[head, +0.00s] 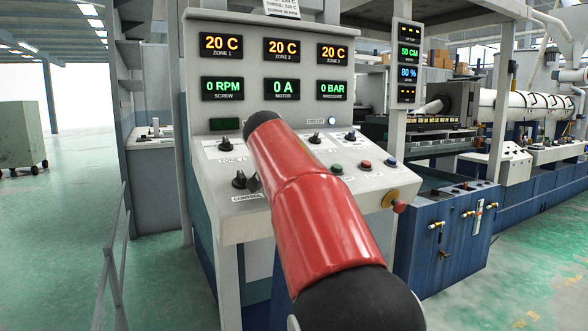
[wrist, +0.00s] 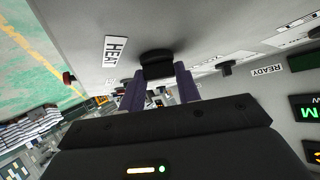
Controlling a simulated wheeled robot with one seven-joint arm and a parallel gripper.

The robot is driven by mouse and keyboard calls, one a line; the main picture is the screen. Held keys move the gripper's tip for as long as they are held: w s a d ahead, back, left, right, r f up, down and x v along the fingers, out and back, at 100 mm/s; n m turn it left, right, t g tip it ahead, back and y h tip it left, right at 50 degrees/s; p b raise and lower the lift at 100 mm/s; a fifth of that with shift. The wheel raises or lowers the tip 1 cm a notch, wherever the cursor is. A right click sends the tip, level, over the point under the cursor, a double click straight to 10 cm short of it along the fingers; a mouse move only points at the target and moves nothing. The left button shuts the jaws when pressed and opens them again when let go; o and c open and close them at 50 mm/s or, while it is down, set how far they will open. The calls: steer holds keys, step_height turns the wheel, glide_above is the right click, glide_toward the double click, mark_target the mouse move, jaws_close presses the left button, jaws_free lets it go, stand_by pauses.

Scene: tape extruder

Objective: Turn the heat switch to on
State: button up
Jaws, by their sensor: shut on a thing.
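The heat switch is a black knob (wrist: 156,58) on a pale grey panel, beside a white label reading HEAT (wrist: 115,51) in the wrist view. My gripper (wrist: 159,76) has its two dark purple fingers on either side of the knob and is shut on it. The switch's on/off position cannot be read.
Zone displays (head: 221,45) read 20 C; the screw display (head: 222,88) reads 0 RPM. Other black knobs (head: 240,180) and coloured buttons (head: 365,164) sit close by on the panel. A red emergency button (head: 398,206) sticks out at the right. A railing (head: 112,255) stands at the left.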

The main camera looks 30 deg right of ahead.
steer(key=m+g+p, duration=0.1)
steer(key=m, duration=0.1)
steer(key=m+g+h+p, duration=0.1)
steer(key=m, duration=0.1)
steer(key=shift+w+a+r+g+h, duration=0.2)
steer(key=shift+g+h, duration=0.1)
steer(key=shift+g, duration=0.1)
steer(key=shift+w+f+m+g+p, duration=0.15)
steer(key=shift+m+g+p, duration=0.25)
steer(key=shift+m+g, duration=1.25)
steer(key=shift+m, duration=0.25)
steer(key=o, duration=1)
steer(key=v, duration=0.5)
steer(key=shift+a, duration=0.3)
steer(key=s+a, duration=0.1)
steer(key=a, duration=0.2)
steer(key=s+a+b, duration=0.1)
steer(key=a, duration=0.3)
steer(key=s+a, duration=0.2)
steer(key=a, duration=0.1)
steer(key=shift+a+b, duration=0.35)
steer(key=shift+a, duration=0.05)
